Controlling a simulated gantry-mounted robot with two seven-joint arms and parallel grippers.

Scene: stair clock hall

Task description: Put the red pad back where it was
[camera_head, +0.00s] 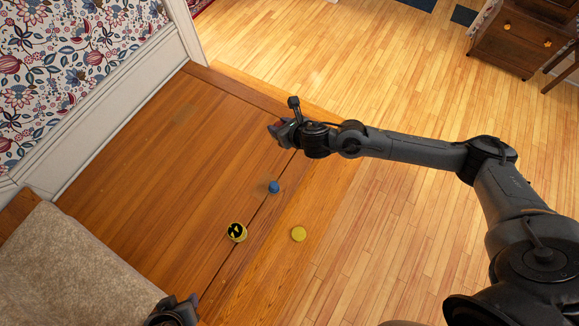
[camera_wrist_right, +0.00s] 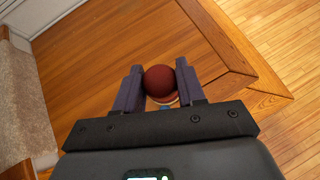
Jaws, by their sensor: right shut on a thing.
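The red pad (camera_wrist_right: 160,80) looks like a dark red rounded piece in the right wrist view. It sits between the two fingers of my right gripper (camera_wrist_right: 161,88), which is shut on it. Part of its lower edge is hidden, and a pale yellowish rim and a bit of blue show just below it. In the head view my right gripper (camera_head: 281,130) is over the far part of the wooden platform, with a hint of red at its tips. My left gripper (camera_head: 175,311) is partly in view at the bottom edge; its fingers are not clear.
A carpeted step (camera_head: 70,265) is at lower left. A papered wall (camera_head: 60,60) bounds the left. The platform's left part is clear.

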